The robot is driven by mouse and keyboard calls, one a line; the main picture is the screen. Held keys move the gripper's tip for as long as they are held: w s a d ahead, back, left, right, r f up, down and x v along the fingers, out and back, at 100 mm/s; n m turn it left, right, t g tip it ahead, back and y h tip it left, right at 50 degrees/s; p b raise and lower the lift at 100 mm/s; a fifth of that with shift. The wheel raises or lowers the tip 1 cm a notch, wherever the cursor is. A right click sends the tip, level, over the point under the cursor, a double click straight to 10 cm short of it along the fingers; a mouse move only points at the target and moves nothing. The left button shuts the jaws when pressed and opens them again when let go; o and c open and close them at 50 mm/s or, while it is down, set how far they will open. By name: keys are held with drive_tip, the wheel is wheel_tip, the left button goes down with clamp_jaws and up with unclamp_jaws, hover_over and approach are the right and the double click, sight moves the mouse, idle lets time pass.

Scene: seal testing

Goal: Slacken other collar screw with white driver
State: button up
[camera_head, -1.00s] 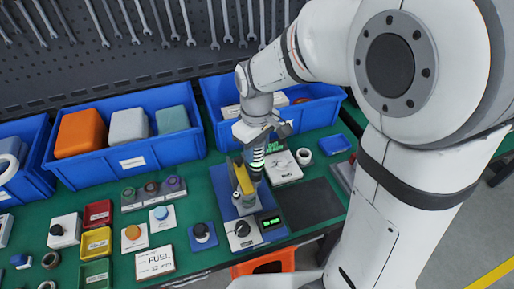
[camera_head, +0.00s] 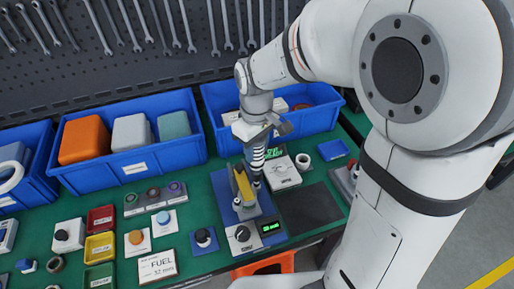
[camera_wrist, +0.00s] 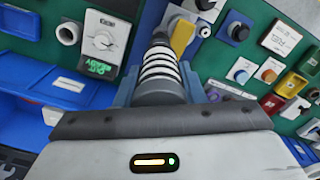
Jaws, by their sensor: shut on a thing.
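My gripper (camera_head: 260,134) is shut on the black-and-white ribbed handle of the white driver (camera_head: 256,157). The handle also fills the middle of the wrist view (camera_wrist: 160,72), between my fingers. The driver points down at the test fixture, a blue plate (camera_head: 223,185) with a yellow part (camera_head: 242,184) on it. The yellow part also shows just past the driver in the wrist view (camera_wrist: 182,38). The driver's lower end is beside the yellow part's right side. The collar screws are too small or hidden to make out, so I cannot tell whether the tip touches one.
A black dial (camera_head: 241,234) and a lit green display (camera_head: 270,227) sit at the fixture's front. Blue bins (camera_head: 130,165) line the back. A dark mat (camera_head: 310,207) is bare.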

drive_tip(key=shift+r+p, duration=1.2)
drive_tip(key=shift+r, duration=0.7)
